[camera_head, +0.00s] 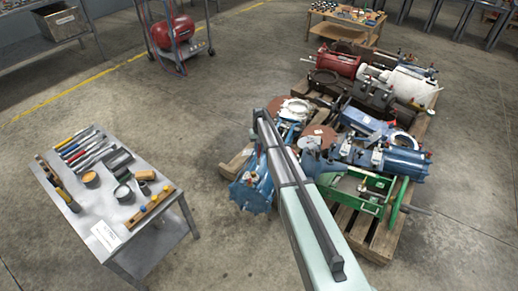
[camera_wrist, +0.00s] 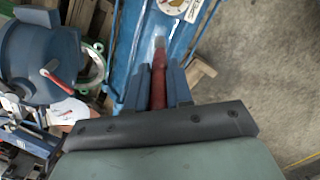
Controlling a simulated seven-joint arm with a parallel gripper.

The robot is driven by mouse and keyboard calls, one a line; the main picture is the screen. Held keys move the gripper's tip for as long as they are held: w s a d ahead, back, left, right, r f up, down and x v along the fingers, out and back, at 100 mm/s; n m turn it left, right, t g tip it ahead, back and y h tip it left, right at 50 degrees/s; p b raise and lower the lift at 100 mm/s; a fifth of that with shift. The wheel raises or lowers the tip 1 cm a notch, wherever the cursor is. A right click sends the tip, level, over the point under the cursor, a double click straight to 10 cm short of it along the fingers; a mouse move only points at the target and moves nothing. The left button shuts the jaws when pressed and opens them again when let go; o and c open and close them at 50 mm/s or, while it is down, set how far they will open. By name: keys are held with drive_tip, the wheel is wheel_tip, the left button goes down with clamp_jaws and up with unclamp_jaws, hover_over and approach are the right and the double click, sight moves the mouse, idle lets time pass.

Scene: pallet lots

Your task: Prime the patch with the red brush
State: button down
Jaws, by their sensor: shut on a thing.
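The red brush (camera_wrist: 158,78) is in the wrist view, its red handle between the two blue-grey fingers of my gripper (camera_wrist: 157,68). My gripper is shut on the handle. The brush's greyish tip (camera_wrist: 160,43) points up the picture, over or against a long blue painted part (camera_wrist: 131,40); I cannot tell whether it touches. A pale round plate (camera_wrist: 176,6) lies just beyond the tip, partly cut off. I cannot make out the patch for certain. In the head view my arm reaches over the loaded pallet and hides the brush.
The pallet (camera_head: 381,243) bears blue, red and green machine parts, packed closely. A metal table (camera_head: 106,226) at the left holds several brushes, tins and tools. A blue cylinder (camera_wrist: 40,62) stands left of my gripper. Clear concrete floor (camera_head: 215,125) lies between table and pallet.

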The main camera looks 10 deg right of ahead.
drive_tip(key=shift+r, duration=0.15)
wheel_tip(320, 180, up, 3)
drive_tip(key=shift+w+f, duration=0.1)
drive_tip(key=shift+f, duration=0.05)
idle(0.9)
drive_tip(key=w+d+f, duration=0.2)
drive_tip(key=w+d, duration=0.2)
drive_tip(key=w, duration=0.3)
drive_tip(key=shift+s+a+f, duration=0.1)
drive_tip(key=shift+s+f, duration=0.05)
drive_tip(key=shift+f, duration=1.2)
drive_tip(key=shift+s+f, duration=0.15)
drive_tip(key=shift+f, duration=2.2)
drive_tip(key=shift+s, duration=0.15)
